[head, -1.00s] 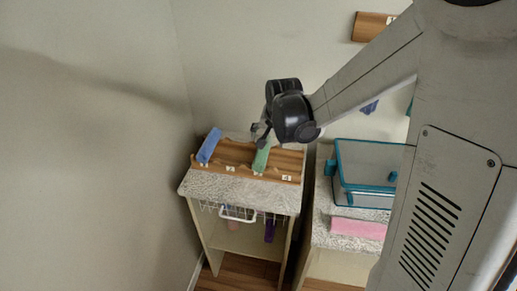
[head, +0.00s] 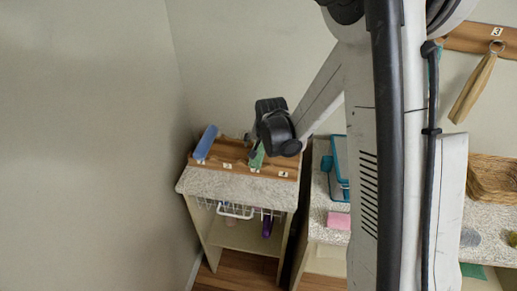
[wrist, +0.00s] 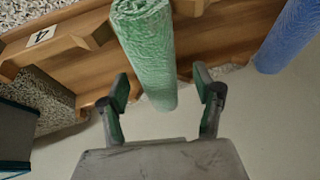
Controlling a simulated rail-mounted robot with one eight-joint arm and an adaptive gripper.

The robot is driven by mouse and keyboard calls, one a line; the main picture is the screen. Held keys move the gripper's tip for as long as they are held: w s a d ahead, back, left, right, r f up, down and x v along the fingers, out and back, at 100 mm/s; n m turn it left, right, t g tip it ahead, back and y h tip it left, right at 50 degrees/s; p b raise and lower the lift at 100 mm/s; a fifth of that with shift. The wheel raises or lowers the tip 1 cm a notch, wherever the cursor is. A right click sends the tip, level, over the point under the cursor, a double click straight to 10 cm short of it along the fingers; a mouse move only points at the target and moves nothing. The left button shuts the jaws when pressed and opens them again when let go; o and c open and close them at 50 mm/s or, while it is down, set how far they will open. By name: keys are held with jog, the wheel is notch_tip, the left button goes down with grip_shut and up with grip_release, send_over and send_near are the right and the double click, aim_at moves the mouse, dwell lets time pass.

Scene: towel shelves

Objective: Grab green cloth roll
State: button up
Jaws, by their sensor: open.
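The green cloth roll (wrist: 147,50) lies across the wooden rack (wrist: 85,58), seen in the wrist view. My gripper (wrist: 164,94) is open, with one finger on each side of the roll's near end and gaps showing between the fingers and the roll. In the head view the green roll (head: 257,157) is partly hidden by my gripper (head: 254,147), which is over the rack on the speckled shelf top. I cannot tell how high the fingers are relative to the roll.
A blue cloth roll (head: 206,142) lies at the rack's left; it also shows in the wrist view (wrist: 292,35). A teal-edged box (head: 340,160) and a pink cloth (head: 339,220) stand on the right counter. A wire basket (head: 236,211) hangs below the shelf top. The wall is close behind.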

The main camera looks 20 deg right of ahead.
jog(key=shift+w+f, duration=0.1)
jog(key=shift+f, duration=0.15)
jog(key=c, duration=1.2)
jog(key=shift+c, duration=0.2)
jog(key=shift+r, duration=0.2)
